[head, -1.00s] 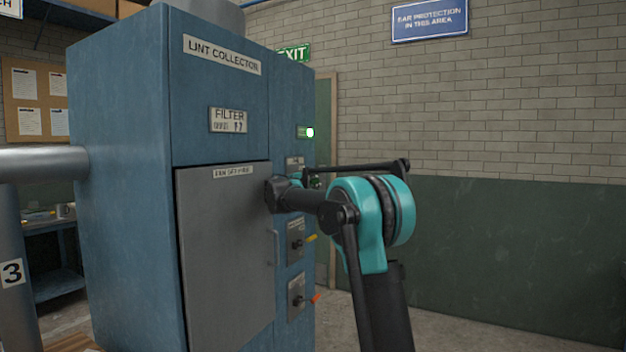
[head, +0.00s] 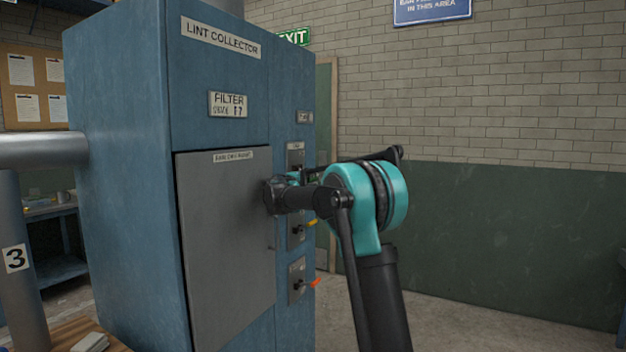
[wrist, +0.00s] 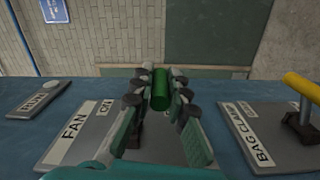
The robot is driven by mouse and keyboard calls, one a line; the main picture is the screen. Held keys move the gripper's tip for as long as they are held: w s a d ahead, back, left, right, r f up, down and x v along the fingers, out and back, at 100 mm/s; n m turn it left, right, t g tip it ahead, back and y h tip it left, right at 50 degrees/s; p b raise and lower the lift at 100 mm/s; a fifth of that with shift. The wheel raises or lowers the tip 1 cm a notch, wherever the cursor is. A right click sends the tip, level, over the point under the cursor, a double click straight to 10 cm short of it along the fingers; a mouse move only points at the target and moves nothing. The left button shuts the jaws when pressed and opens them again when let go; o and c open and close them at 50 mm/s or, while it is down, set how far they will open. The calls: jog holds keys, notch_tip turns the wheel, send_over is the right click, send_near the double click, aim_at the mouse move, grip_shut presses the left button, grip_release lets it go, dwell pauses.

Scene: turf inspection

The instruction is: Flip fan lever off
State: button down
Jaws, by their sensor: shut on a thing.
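The fan lever has a green handle (wrist: 160,92) and stands out from a grey plate marked FAN (wrist: 75,125) in the wrist view. My gripper (wrist: 160,78) is shut on the green handle, with a finger on each side of it. An ON label shows at the plate's far end; the rest of the lettering is hidden by my gripper. In the head view, the fan plate (head: 295,157) shows on the blue cabinet (head: 120,180), and my arm hides most of the lever. The lamp by the small plate (head: 304,117) shows no green glow.
A yellow lever (wrist: 303,88) on the bag clamp plate (wrist: 262,125) stands close to the right in the wrist view. An orange lever (head: 315,283) is lower on the cabinet. A grey door (head: 225,250) lies left of the levers. The floor at right is open.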

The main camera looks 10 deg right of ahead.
dwell(0.4)
jog(key=c, duration=1.5)
grip_release()
jog(key=v, duration=1.2)
jog(key=shift+f, duration=0.1)
